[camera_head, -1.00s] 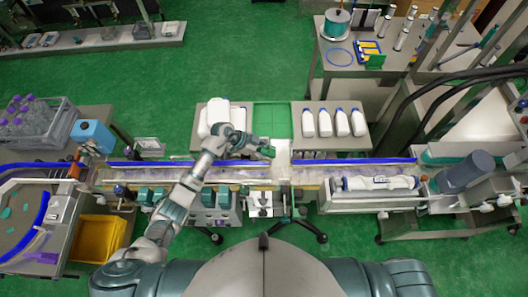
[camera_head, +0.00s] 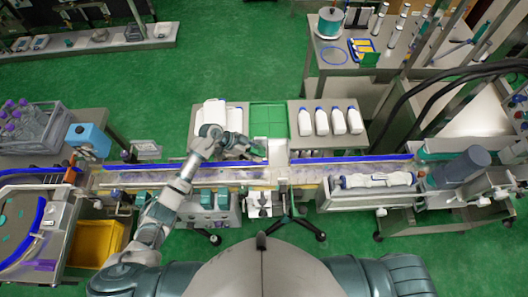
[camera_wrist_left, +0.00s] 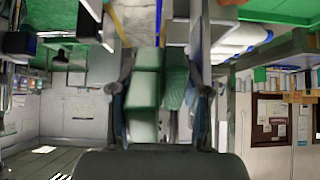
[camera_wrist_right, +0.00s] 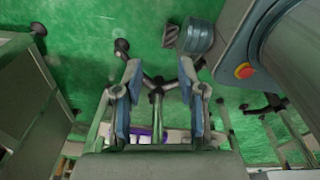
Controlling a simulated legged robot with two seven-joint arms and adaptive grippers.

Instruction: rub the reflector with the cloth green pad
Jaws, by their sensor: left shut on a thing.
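My left gripper (camera_head: 256,155) is over the conveyor, shut on the green pad. In the left wrist view the pad (camera_wrist_left: 145,98) is a soft green block between the two fingers. A pale grey upright piece (camera_head: 278,152) stands just right of the left gripper at the conveyor; I cannot tell for sure whether it is the reflector. I also cannot tell whether the pad touches it. My right gripper (camera_wrist_right: 158,88) is open and empty in the right wrist view, its fingers apart above the floor. It is not visible in the head view.
A conveyor with blue rails (camera_head: 350,159) crosses the scene. A yellow bin (camera_head: 97,243) is at left. A grey motor (camera_head: 463,168) is at right.

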